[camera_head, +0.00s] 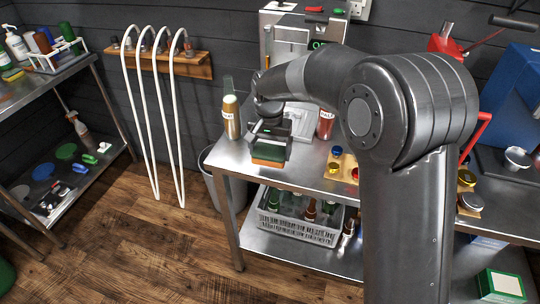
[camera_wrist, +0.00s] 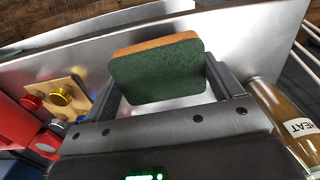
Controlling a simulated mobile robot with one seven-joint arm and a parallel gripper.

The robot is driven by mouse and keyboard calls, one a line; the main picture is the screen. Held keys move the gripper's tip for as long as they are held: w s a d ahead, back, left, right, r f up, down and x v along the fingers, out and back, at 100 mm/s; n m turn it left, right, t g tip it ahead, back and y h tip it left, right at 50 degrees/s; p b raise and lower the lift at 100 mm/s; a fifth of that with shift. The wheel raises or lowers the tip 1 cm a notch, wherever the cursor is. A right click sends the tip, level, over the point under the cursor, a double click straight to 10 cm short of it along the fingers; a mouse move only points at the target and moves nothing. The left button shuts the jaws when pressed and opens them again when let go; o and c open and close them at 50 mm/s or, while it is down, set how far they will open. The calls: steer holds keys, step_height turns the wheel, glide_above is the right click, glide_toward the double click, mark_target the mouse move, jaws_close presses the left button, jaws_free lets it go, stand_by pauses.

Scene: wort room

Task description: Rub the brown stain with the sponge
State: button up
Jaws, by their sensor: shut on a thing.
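My gripper (camera_head: 270,138) is shut on the sponge (camera_head: 268,153), near the left front edge of the steel table (camera_head: 308,166). In the wrist view, the sponge (camera_wrist: 158,70) has a dark green face towards the camera and an orange layer behind it, and sits between my two fingers (camera_wrist: 168,88). The sponge is over or on the table; I cannot tell whether it touches the top. I make out no brown stain in either view. The sponge and my gripper hide part of the table.
A brown bottle (camera_head: 232,117) with a white label stands left of my gripper, and a red one (camera_head: 326,124) to its right. A small wooden board (camera_head: 343,165) with coloured caps lies further right. A grey crate (camera_head: 300,228) of bottles is on the shelf below.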

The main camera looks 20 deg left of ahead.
steer(key=shift+r, duration=1.85)
